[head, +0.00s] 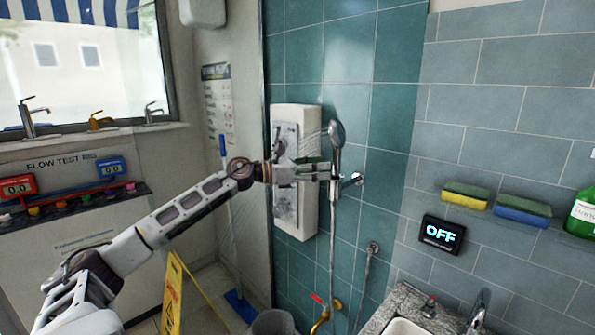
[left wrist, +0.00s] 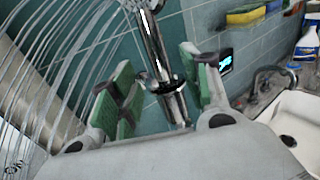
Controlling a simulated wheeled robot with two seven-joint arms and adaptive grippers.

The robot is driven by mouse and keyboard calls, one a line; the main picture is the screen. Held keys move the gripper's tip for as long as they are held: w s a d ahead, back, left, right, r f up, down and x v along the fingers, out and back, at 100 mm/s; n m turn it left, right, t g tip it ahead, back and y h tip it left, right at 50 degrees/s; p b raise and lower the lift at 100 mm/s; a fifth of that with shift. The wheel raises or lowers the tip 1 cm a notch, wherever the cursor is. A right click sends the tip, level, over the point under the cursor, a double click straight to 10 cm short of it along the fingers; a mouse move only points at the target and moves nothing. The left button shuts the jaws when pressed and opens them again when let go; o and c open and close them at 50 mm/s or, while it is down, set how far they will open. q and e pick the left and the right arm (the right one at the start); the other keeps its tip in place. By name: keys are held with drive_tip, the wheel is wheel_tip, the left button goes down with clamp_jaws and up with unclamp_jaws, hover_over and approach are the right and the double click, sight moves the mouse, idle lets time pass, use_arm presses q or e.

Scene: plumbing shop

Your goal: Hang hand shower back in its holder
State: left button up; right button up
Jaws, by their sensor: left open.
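The chrome hand shower (head: 336,134) is upright in front of the teal tiles, with thin water streaks leaving its head to the left. Its handle (left wrist: 152,40) runs down through a dark-edged chrome collar in the left wrist view. The chrome wall holder (head: 353,180) is at the handle's lower end; the handle appears to sit in it, but the gripper partly hides the joint. My left gripper (head: 326,172) is at this lower end. In the left wrist view its green-padded fingers (left wrist: 162,90) are open, one on each side of the handle, with gaps. My right gripper is not in view.
A white wall panel (head: 283,222) stands behind my left gripper. A hose (head: 364,280) and a brass tap (head: 322,318) are below. A display reading OFF (head: 441,234), sponges (head: 494,203) and a sink (head: 405,327) are at the right. A yellow floor sign (head: 172,295) is lower left.

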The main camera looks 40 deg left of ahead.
use_arm(q)
drive_tip(key=v, duration=0.6)
idle(0.5)
idle(0.6)
